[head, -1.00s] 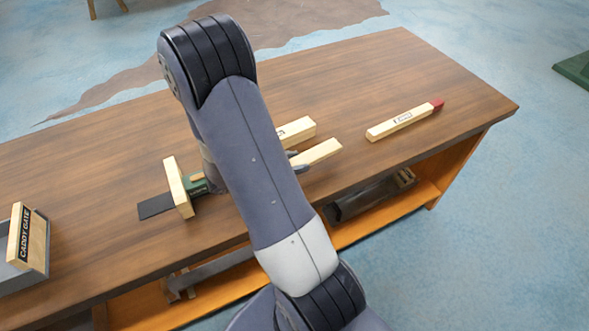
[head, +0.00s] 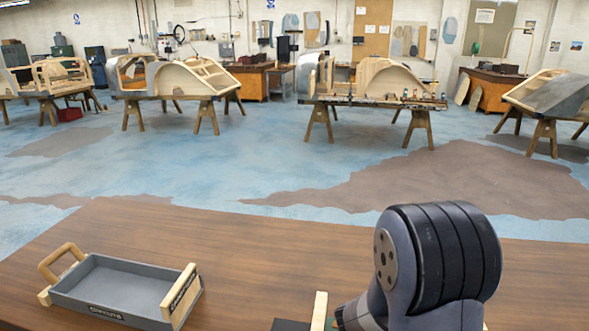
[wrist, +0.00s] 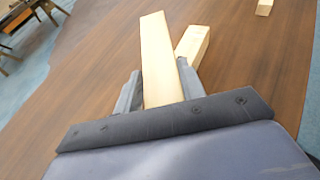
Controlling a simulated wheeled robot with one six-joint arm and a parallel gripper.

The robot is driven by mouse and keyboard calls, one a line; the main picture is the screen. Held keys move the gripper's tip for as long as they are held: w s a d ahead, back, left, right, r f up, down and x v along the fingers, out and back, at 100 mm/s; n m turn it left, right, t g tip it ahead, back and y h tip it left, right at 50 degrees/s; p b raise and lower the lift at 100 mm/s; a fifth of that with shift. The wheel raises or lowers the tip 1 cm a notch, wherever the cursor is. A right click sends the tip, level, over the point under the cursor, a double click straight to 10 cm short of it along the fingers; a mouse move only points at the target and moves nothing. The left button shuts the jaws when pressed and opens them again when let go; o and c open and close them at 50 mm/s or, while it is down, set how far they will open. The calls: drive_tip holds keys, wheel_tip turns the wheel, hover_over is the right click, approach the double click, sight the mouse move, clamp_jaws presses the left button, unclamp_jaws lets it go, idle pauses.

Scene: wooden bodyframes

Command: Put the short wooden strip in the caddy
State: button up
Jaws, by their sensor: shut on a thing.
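The caddy (head: 125,285) is a shallow grey tray with a wooden handle at its left end and a labelled wooden gate at its right end. It looks empty and stands on the brown table at the left of the head view. In the wrist view my gripper (wrist: 158,74) is shut on a pale wooden strip (wrist: 160,50), which points away from me. The head view does not show my fingers, only my arm at the lower right. A second pale wooden block (wrist: 192,45) lies close to the right of the held strip.
Another pale piece (wrist: 264,7) lies far off at the top right of the wrist view. An upright wooden piece (head: 319,311) with a dark flat part stands between the caddy and my arm. The table (head: 250,255) is otherwise clear there.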

drive_tip(key=w+a+n+t+y, duration=0.3)
drive_tip(key=a+n+y, duration=0.1)
drive_tip(key=a, duration=0.4)
drive_tip(key=w+a+r+n+t+y, duration=0.1)
drive_tip(key=w+a+n+t+y, duration=0.3)
drive_tip(key=a, duration=0.4)
drive_tip(key=shift+n, duration=0.7)
